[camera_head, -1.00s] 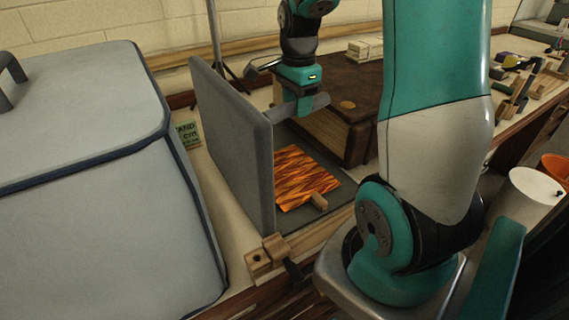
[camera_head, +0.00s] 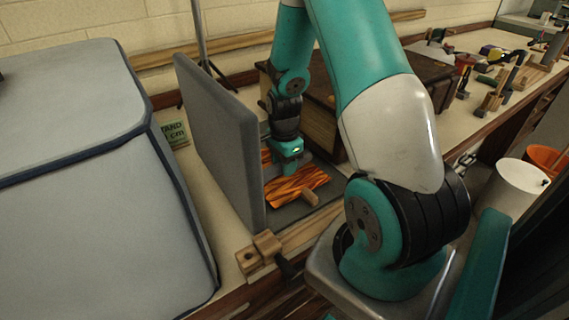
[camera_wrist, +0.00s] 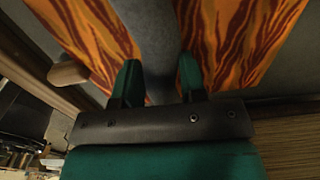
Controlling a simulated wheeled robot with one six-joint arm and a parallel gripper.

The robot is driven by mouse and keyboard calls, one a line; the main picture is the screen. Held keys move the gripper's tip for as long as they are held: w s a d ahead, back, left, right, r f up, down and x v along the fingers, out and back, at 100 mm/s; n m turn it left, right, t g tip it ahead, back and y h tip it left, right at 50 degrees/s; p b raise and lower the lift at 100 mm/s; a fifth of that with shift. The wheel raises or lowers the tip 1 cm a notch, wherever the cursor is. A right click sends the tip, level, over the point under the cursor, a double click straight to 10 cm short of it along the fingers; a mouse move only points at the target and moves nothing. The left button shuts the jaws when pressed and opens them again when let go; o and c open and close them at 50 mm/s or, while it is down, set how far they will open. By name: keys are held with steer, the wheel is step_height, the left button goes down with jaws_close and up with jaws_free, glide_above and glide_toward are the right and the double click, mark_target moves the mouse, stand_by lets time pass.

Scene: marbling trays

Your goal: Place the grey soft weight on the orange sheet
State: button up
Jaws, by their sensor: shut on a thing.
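My gripper (camera_wrist: 160,82) is shut on the grey soft weight (camera_wrist: 158,50), a long grey shape between the two dark green fingers in the wrist view. The orange sheet (camera_wrist: 235,40) has dark red wavy streaks and shows on both sides of the weight. In the head view my gripper (camera_head: 289,168) is low over the far part of the orange sheet (camera_head: 298,187). The weight cannot be made out clearly there. I cannot tell whether it touches the sheet.
A tall grey panel (camera_head: 225,140) stands close on the left of the sheet. A dark wooden box (camera_head: 318,120) stands behind on the right.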

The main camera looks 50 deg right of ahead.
steer(key=shift+f, duration=0.2)
steer(key=o, duration=1.1)
steer(key=shift+r, duration=0.1)
step_height(320, 180, up, 12)
steer(key=shift+r, duration=0.1)
